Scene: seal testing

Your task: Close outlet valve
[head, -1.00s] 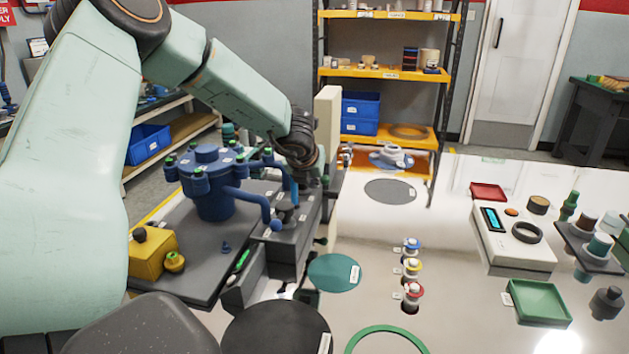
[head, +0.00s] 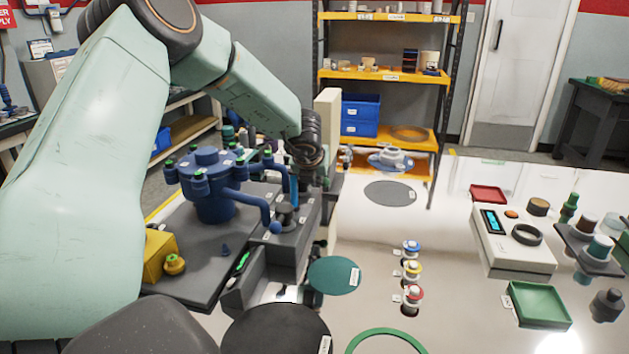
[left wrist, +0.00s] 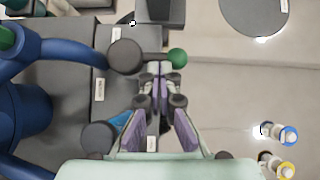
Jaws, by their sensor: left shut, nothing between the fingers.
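A blue pressure vessel (head: 210,190) with pipes stands on a grey rig at the left of the head view. A dark valve knob (head: 285,215) with a blue lever (head: 294,190) sits at a pipe's end; the lever (left wrist: 120,122) also shows in the left wrist view. I cannot tell which fitting is the outlet valve. My right gripper is out of view.
A yellow block (head: 160,255) sits at the rig's front left. A teal disc (head: 334,275) lies beside the rig. An upright cream panel (head: 328,125) stands right behind my left wrist.

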